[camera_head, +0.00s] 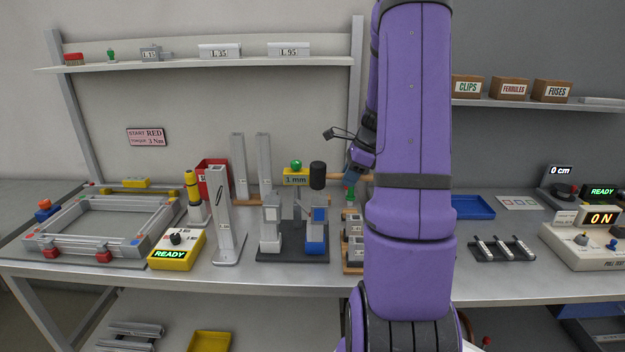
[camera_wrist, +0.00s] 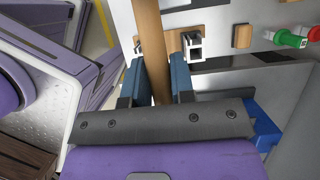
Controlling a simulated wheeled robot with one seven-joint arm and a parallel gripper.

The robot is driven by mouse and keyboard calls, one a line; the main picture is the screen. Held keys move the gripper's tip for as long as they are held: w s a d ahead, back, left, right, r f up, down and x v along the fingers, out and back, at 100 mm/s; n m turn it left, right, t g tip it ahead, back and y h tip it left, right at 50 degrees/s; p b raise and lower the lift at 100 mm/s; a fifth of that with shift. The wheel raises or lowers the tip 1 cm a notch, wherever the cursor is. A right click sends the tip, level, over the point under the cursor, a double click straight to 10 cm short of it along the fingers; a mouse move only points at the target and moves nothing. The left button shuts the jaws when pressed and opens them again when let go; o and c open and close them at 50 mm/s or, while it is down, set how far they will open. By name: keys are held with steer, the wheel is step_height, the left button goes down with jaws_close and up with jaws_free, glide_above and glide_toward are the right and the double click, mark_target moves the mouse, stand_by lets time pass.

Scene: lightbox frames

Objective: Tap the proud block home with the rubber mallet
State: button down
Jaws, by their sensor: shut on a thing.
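The rubber mallet has a black head (camera_head: 318,175) and a wooden handle, which also shows in the wrist view (camera_wrist: 151,45). My gripper (camera_head: 352,179) is shut on the handle, with its blue fingers on either side of it in the wrist view (camera_wrist: 154,80). The mallet is held up above the bench, handle roughly level, head to the left. In the head view, the head appears just above the right post (camera_head: 318,228), which has blue parts. A grey left post (camera_head: 271,225) stands on the same dark base (camera_head: 292,256). I cannot tell which block is proud.
A yellow "1 mm" sign (camera_head: 296,181) with a green lamp stands behind the posts. A tall grey stand (camera_head: 222,215) and a yellow READY box (camera_head: 176,250) are to the left. A wooden rack (camera_head: 352,258) stands close on the right, partly hidden by my arm.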

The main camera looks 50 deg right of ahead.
stand_by(0.3)
step_height(320, 180, down, 6)
steer(key=r, duration=0.1)
steer(key=shift+r, duration=2.55)
